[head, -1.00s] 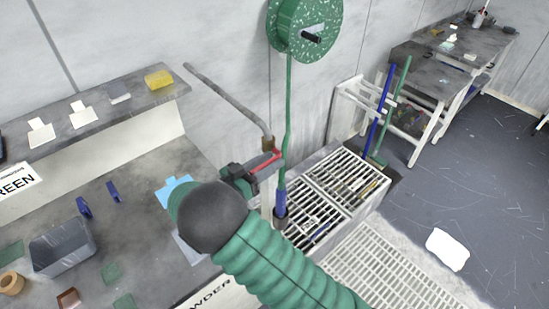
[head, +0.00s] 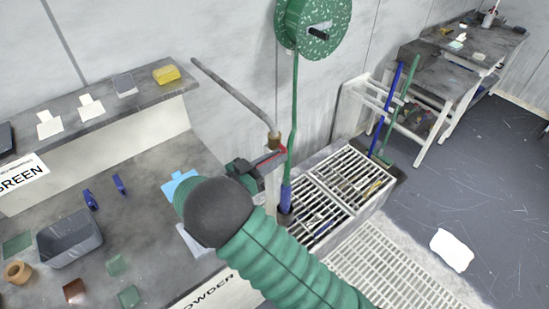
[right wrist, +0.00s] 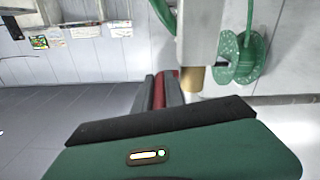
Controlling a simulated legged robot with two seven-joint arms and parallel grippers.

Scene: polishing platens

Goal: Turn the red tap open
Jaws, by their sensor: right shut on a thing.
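The red tap handle (head: 271,158) is a thin red lever beside the brass fitting (head: 274,139) at the end of the bent grey pipe (head: 232,93). My right gripper (head: 266,163) is shut on the tap handle. In the right wrist view the red handle (right wrist: 166,88) lies between the two dark fingers of the gripper (right wrist: 163,92), with the brass fitting (right wrist: 194,77) just right of it. Part of the handle is hidden by the fingers. My left gripper is not in view.
A green hose (head: 294,110) hangs from a green reel (head: 312,27) close to the tap, ending in a blue nozzle (head: 286,197). Below is a sink with white grates (head: 352,171). A counter (head: 140,190) with a grey tub (head: 69,239) lies at left.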

